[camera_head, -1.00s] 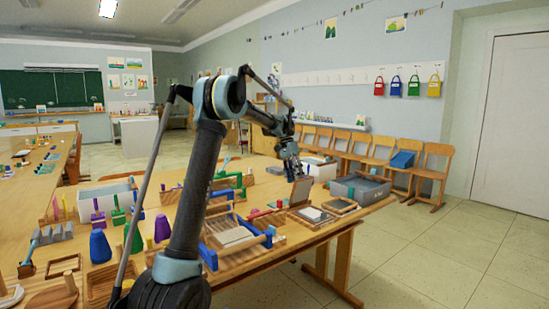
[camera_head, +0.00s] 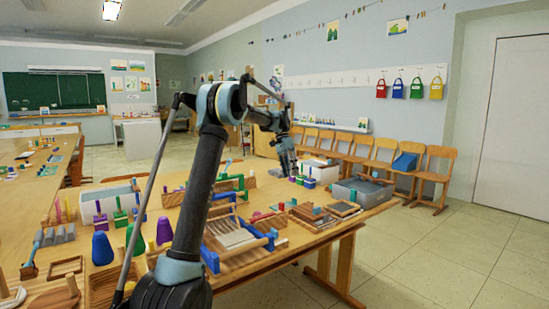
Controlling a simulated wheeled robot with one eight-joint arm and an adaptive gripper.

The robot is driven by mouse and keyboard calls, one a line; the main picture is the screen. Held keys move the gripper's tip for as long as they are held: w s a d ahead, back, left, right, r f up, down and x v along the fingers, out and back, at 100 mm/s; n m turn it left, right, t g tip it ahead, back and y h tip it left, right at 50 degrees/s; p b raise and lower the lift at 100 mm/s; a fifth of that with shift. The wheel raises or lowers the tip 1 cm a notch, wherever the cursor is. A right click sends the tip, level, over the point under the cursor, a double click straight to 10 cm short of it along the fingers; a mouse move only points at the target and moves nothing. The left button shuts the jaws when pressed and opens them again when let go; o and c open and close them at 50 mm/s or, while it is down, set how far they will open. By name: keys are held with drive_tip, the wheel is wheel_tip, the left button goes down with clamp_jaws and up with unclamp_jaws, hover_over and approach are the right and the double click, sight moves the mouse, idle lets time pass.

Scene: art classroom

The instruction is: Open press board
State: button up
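The small wooden press board (camera_head: 310,215) lies on the table near its right end. Its lid seems to lie flat over the base, with a small bluish patch on top; the detail is too small to be sure. My gripper (camera_head: 289,171) is in the air behind and above the press board, pointing down and apart from it. Its fingers are small and dark, and their opening does not show clearly. I see nothing held in it.
A flat wooden frame (camera_head: 343,209) lies right of the press board, with a grey bin (camera_head: 362,191) behind. Small coloured blocks (camera_head: 303,181) stand near my gripper. Chairs (camera_head: 383,155) line the wall.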

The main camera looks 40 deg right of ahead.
drive_tip(key=w+r, duration=0.5)
drive_tip(key=w, duration=0.5)
drive_tip(key=shift+w+d+r, duration=0.3)
drive_tip(key=shift+w+d, duration=0.1)
idle(0.9)
idle(0.4)
drive_tip(key=v, duration=0.7)
drive_tip(key=shift+r, duration=0.2)
drive_tip(key=shift+w, duration=0.15)
idle(0.4)
